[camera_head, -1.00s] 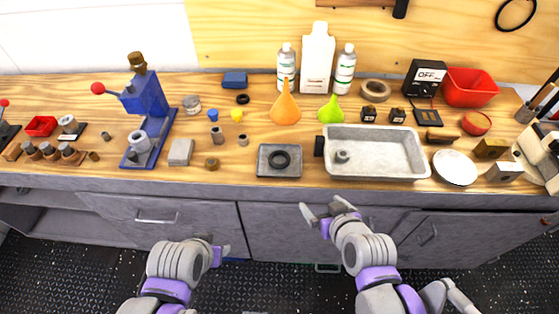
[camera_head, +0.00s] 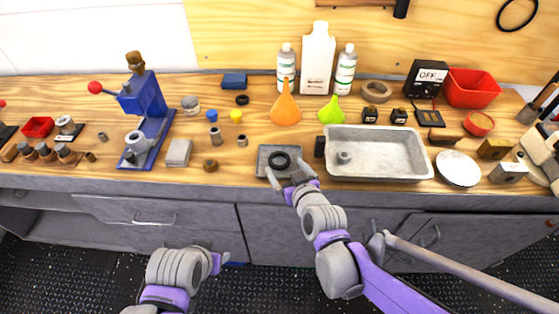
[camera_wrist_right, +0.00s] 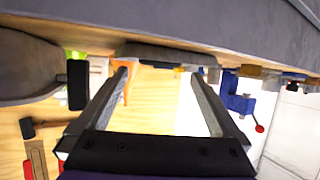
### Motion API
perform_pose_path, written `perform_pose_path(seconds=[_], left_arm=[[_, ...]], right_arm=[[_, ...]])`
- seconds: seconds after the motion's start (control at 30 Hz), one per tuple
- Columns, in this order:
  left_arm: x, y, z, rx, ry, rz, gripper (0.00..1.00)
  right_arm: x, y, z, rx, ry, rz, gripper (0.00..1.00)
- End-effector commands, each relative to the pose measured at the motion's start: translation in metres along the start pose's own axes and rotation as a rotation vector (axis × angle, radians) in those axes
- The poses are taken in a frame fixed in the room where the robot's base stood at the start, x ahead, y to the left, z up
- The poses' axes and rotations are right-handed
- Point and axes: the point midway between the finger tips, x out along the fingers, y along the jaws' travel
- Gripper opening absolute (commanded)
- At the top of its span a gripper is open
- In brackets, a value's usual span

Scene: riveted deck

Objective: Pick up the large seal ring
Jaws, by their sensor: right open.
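The large seal ring (camera_head: 279,160) is a thick black ring lying flat on a small square grey tray (camera_head: 263,153) near the bench's front edge. My right gripper (camera_head: 286,175) is at the front edge of this tray, just short of the ring, with its fingers spread and nothing between them. In the right wrist view the two fingers (camera_wrist_right: 160,75) stand wide apart, and the ring cannot be made out there. My left gripper (camera_head: 221,262) hangs low in front of the drawers, away from the ring; its fingers are not clear.
A large metal pan (camera_head: 378,170) stands just right of the small tray. Orange (camera_head: 285,108) and green (camera_head: 334,109) funnels stand behind. A smaller black ring (camera_head: 242,99) lies farther back. A blue press (camera_head: 147,110) stands left.

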Motion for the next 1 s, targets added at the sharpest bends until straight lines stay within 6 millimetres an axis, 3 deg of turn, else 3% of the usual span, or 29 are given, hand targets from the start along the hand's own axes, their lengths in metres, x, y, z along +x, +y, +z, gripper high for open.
perform_pose_path(seconds=[0.2, 0.5, 0.93, 1.0], left_arm=[[0.003, 0.000, 0.002, 0.000, -0.001, 0.000, 0.50], [0.003, 0.000, 0.002, 0.000, -0.001, 0.000, 0.50], [0.003, 0.000, 0.002, 0.000, -0.001, 0.000, 0.50], [0.003, 0.000, 0.002, 0.000, -0.001, 0.000, 0.50]], right_arm=[[0.029, 0.000, 0.002, -0.001, 0.000, 0.000, 1.00], [0.034, 0.000, 0.002, 0.000, 0.000, 0.000, 1.00], [0.034, 0.000, 0.002, 0.000, 0.000, 0.000, 0.24], [0.034, 0.000, 0.002, 0.000, 0.000, 0.000, 0.24]])
